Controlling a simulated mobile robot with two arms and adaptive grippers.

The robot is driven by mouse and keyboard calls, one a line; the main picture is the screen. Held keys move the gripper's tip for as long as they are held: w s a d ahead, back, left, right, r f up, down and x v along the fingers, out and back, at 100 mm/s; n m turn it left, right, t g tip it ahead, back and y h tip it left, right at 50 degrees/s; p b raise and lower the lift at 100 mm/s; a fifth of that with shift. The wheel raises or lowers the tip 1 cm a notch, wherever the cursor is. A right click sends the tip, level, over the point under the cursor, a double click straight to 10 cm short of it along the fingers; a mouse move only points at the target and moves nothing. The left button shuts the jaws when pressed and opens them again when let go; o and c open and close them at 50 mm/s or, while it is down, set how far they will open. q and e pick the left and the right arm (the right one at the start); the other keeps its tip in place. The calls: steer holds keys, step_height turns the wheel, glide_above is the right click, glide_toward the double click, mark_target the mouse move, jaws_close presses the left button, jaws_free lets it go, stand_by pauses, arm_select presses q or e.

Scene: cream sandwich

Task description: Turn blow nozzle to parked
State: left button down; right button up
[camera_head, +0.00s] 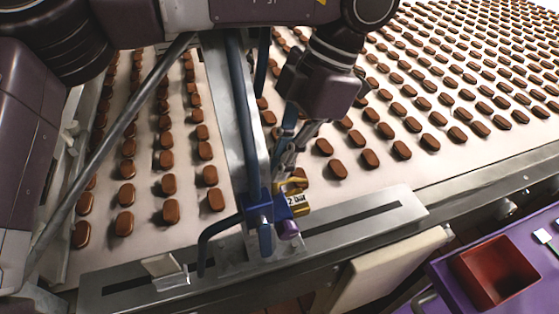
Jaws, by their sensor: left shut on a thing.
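The blow nozzle shows as a bent blue tube (218,228) running left from a blue block on a metal upright at the near edge of the conveyor. Its left end bends down over the slotted metal plate. My left gripper (286,170) comes down from above, just behind the yellow fitting. Its fingers are shut on a part of the nozzle assembly; the exact grip point is partly hidden. My right gripper is out of view.
Rows of brown biscuits (401,150) lie on the pale conveyor belt (340,212) on both sides of the upright. A slotted metal plate (400,194) runs along the near edge. At lower right, a red bin (494,270) stands on a purple surface (450,298).

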arm_select(q)
steer(key=shift+r, duration=0.1)
steer(key=c, duration=1.9)
jaws_free()
steer(key=shift+c, duration=0.2)
steer(key=v, duration=1.2)
